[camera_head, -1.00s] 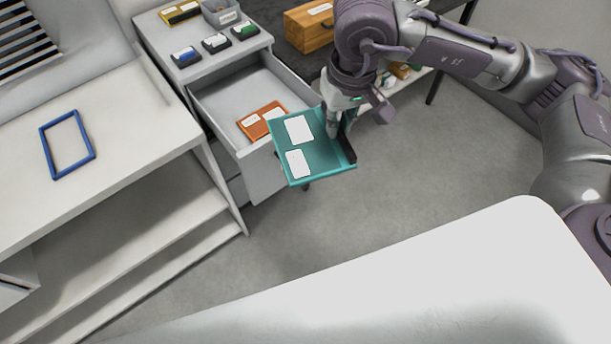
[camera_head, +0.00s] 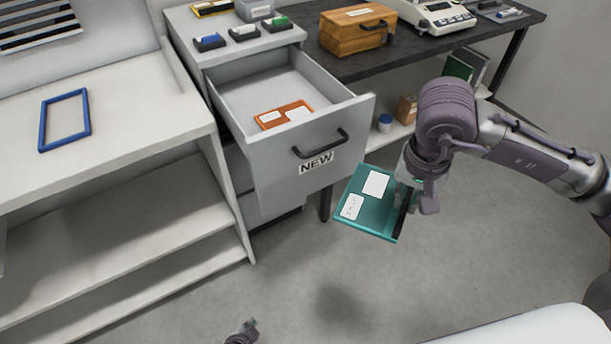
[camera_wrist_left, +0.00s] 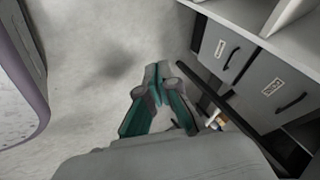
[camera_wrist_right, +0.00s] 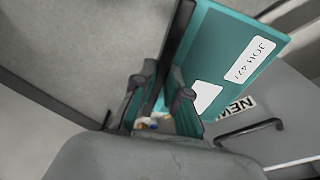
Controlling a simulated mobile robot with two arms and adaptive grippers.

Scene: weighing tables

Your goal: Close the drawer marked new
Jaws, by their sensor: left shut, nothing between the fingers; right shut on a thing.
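The drawer marked NEW (camera_head: 270,165) stands pulled open from the grey cabinet, with a dark handle (camera_head: 320,145) on its front. An orange folder (camera_head: 283,113) with white labels lies inside. My right gripper (camera_head: 405,190) is shut on a teal folder (camera_head: 372,217) and holds it in the air, right of the drawer front. In the right wrist view the teal folder (camera_wrist_right: 225,45) shows a JOB label, with the NEW drawer front (camera_wrist_right: 265,120) beyond. My left gripper (camera_head: 243,332) shows only as a tip at the bottom edge. In the left wrist view (camera_wrist_left: 158,85) it is shut and empty.
Ink-pad-like blocks (camera_head: 243,32) and a grey bin (camera_head: 255,9) stand on the cabinet top. A dark table (camera_head: 400,55) at right holds a wooden box (camera_head: 357,27) and a scale (camera_head: 437,16). A white shelf unit (camera_head: 110,130) stands left. The floor before the drawer is clear.

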